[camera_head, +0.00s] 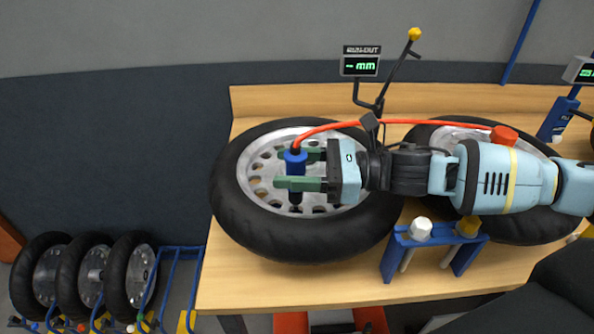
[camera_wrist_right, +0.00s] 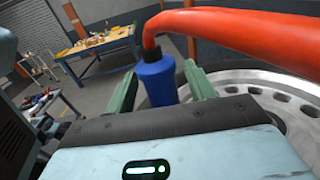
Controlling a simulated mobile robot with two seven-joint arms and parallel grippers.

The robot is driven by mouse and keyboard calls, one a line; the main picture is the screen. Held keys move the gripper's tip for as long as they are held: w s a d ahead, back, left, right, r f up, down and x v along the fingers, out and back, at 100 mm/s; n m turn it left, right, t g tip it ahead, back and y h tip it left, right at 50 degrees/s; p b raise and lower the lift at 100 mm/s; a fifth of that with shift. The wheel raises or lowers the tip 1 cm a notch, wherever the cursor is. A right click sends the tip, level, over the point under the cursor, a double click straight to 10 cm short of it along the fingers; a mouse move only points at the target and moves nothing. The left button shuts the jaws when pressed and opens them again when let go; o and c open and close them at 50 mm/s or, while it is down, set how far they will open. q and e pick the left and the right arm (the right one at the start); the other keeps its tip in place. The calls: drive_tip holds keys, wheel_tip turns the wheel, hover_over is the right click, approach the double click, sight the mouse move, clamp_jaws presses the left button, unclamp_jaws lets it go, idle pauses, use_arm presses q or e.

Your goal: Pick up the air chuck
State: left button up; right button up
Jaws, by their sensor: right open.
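The air chuck (camera_head: 295,161) is a blue and black cylinder with a red hose (camera_head: 400,121) curving from its top. In the right wrist view the blue chuck (camera_wrist_right: 157,80) shows between the two green fingers (camera_wrist_right: 162,92), with gaps visible at both sides. My left gripper is not in view.
A second wheel (camera_head: 520,225) lies to the right on the wooden bench (camera_head: 290,292). A blue stand (camera_head: 432,240) with white and yellow knobs is at the front edge. A small display (camera_head: 360,65) on a post stands behind. Several wheels sit in a floor rack at left.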

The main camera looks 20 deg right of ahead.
drive_tip(key=shift+x, duration=0.9)
drive_tip(key=shift+d, duration=0.1)
clamp_jaws()
drive_tip(key=shift+r, duration=0.1)
